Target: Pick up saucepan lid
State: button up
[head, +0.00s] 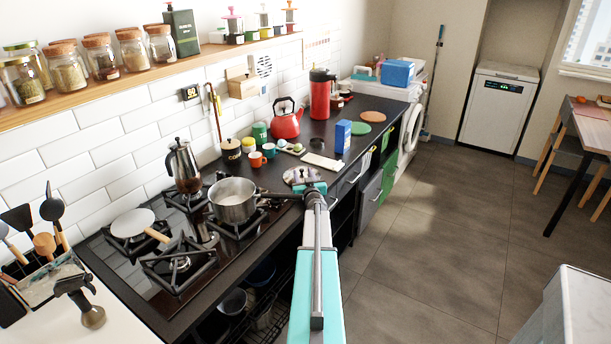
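A round silvery saucepan lid (296,173) lies on the dark counter, just right of the hob and beyond the saucepan's handle. The end of my arm partly covers its near right side. My gripper (312,188) is at the lid's near edge in the picture. Its fingers are too small and hidden to show whether they are open or touch the lid.
Small cups (257,159), a red kettle (286,121) and a blue box (342,136) stand behind the lid. The floor right of the counter is clear.

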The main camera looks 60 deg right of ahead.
grip_shut()
jog(key=shift+w+r+p, duration=0.2)
jog(key=shift+p, duration=0.15)
dwell(0.4)
jog(key=shift+s, duration=0.15)
